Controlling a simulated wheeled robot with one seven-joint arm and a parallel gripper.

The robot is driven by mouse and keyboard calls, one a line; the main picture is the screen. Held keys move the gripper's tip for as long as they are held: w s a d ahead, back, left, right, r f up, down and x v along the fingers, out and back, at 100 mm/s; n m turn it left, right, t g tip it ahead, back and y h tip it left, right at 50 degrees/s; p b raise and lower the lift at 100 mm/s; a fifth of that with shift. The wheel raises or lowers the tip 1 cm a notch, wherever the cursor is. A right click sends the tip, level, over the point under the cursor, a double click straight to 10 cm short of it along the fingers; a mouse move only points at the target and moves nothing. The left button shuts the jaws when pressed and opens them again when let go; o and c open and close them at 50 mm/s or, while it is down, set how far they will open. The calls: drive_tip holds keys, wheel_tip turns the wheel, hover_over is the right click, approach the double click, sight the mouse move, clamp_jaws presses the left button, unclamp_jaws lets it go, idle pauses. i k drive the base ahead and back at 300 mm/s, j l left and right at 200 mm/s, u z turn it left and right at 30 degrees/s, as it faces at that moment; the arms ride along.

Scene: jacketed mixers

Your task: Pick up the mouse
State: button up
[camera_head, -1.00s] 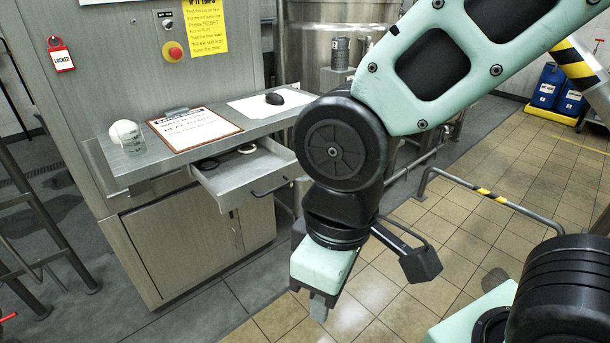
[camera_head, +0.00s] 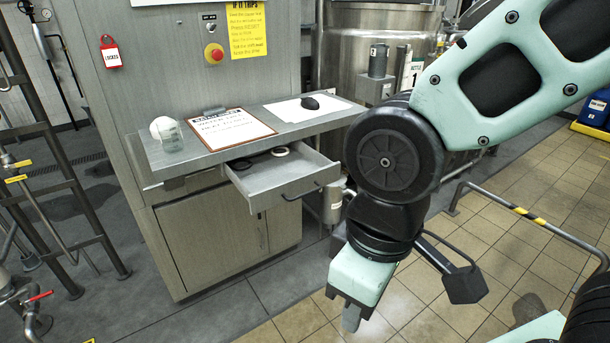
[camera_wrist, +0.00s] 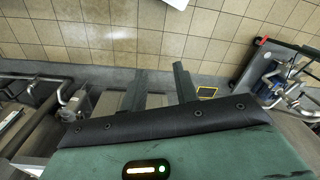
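The mouse (camera_head: 310,103) is small, black and rounded. It lies on a white sheet (camera_head: 285,111) at the right part of the steel shelf (camera_head: 180,157) in the head view. My gripper (camera_head: 350,318) hangs low over the floor, in front of and to the right of the cabinet, well apart from the mouse. In the wrist view the two fingers of my gripper (camera_wrist: 160,85) stand apart with nothing between them, and floor and pipework show beyond. The mouse does not show in the wrist view.
A clipboard (camera_head: 231,128) and a glass beaker with a white ball (camera_head: 168,133) share the shelf. Below it, an open drawer (camera_head: 283,176) holds ring-like items and juts out. A striped guard rail (camera_head: 530,215) stands at right. Tiled floor (camera_head: 430,315) lies before me.

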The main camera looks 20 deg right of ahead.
sight(310, 104)
drive_tip(key=i+j, duration=0.15)
drive_tip(key=i, duration=0.5)
drive_tip(key=i+j, duration=0.1)
drive_tip(key=i, duration=0.55)
drive_tip(key=i+j, duration=0.15)
drive_tip(key=i, duration=0.5)
drive_tip(key=z, duration=0.05)
